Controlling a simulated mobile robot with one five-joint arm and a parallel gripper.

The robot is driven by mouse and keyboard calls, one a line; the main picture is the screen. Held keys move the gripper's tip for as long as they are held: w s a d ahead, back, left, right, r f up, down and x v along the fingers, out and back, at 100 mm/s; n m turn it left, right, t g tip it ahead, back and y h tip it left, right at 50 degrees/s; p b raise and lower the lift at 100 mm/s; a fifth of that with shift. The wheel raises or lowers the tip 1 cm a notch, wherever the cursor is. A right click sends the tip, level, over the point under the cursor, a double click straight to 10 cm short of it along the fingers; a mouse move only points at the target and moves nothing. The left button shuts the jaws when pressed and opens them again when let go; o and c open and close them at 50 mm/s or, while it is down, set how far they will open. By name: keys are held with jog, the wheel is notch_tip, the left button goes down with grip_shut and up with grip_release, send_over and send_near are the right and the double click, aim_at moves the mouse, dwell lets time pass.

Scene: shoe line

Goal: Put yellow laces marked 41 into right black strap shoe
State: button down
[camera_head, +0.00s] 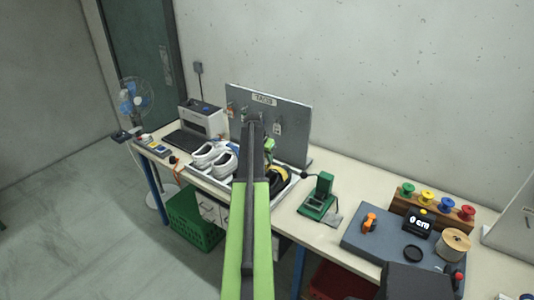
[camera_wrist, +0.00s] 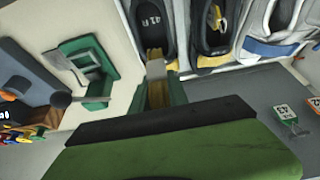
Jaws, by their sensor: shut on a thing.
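My gripper (camera_wrist: 158,94) is shut on yellow laces (camera_wrist: 157,97), which show between its green fingers in the wrist view. A pale band or tag (camera_wrist: 155,69) is on the laces. They reach toward the open end of a black shoe (camera_wrist: 141,15) with "41 R" on its insole. I cannot tell whether they touch the shoe. A second black shoe (camera_wrist: 196,30) with yellow edging lies beside it. In the head view my arm hides most of the black shoes; a black and yellow part (camera_head: 279,181) shows right of the arm.
White shoes (camera_head: 207,155) share the tray (camera_head: 199,176). A tag board (camera_head: 297,124) stands behind it. A green press-like tool (camera_head: 318,196) stands to the right, then a grey mat (camera_head: 361,241) with a "0 cm" device (camera_head: 418,221). Spools (camera_head: 427,198) stand behind the mat.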

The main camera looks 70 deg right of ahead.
notch_tip(320, 180, down, 10)
jog(key=b, duration=0.9)
jog(key=shift+r+b, duration=0.25)
jog(key=shift+b, duration=0.05)
jog(key=c, duration=1.2)
grip_release()
jog(key=shift+a+r, duration=0.1)
jog(key=p+v, duration=1.6)
jog(key=v, duration=0.1)
jog(key=shift+w+a, duration=0.1)
jog(key=shift+a, duration=0.05)
